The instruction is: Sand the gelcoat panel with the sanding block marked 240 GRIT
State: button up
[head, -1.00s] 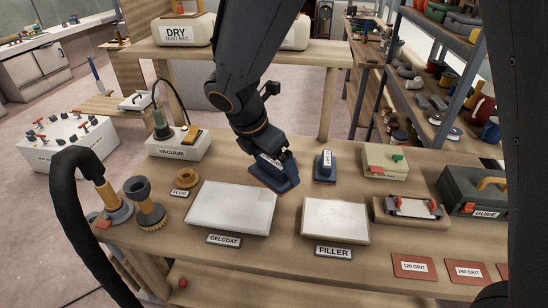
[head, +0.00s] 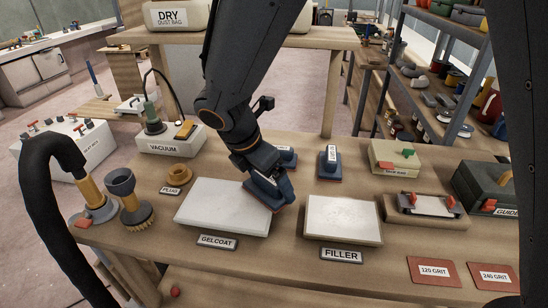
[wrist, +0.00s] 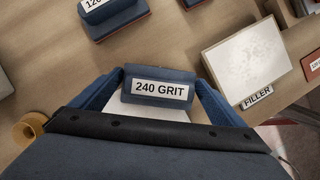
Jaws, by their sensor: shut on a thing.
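My gripper (head: 268,196) is shut on a dark blue sanding block, whose white label reads 240 GRIT in the wrist view (wrist: 158,90). The block is over the far right corner of the white gelcoat panel (head: 220,208), which lies on the bench behind its GELCOAT label (head: 217,242). I cannot tell whether the block touches the panel. In the wrist view, part of the panel (wrist: 125,129) shows below the block, and my gripper hides the rest. Another blue block (wrist: 112,18), its label starting with 120, stands on the bench.
A filler panel (head: 343,220) lies to the right. Two other blue blocks, one partly behind my gripper (head: 287,158) and one farther right (head: 330,165), stand behind. A vacuum (head: 170,139), plug ring (head: 179,172) and hose tool (head: 92,205) are at left. Grit pads (head: 434,272) lie front right.

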aim_at(256, 180)
jog(key=shift+w+a+f+b, duration=0.15)
jog(key=shift+a+b, duration=0.3)
jog(key=shift+a, duration=0.8)
jog(key=shift+a+f+b, duration=0.1)
jog(key=shift+a+b, duration=0.15)
jog(key=shift+b, duration=0.05)
jog(key=shift+d+r, duration=0.2)
jog(key=shift+d, duration=0.55)
jog(key=shift+s+d+p, duration=0.15)
jog(key=shift+d+p, duration=0.25)
jog(key=shift+d, duration=0.35)
jog(key=shift+s+d+p, duration=0.1)
jog(key=shift+d+p, duration=0.3)
jog(key=shift+d, duration=0.35)
notch_tip(256, 180, up, 3)
jog(key=shift+a+f+p, duration=0.1)
jog(key=shift+a+p, duration=0.05)
jog(key=shift+p, duration=0.75)
jog(key=shift+s+r+p, duration=0.1)
jog(key=shift+r+p, duration=0.2)
jog(key=shift+p, duration=0.05)
jog(key=shift+r+p, duration=0.25)
jog(key=shift+p, duration=0.05)
notch_tip(256, 180, up, 4)
jog(key=p, duration=0.4)
jog(key=shift+r+p, duration=0.2)
jog(key=shift+p, duration=0.1)
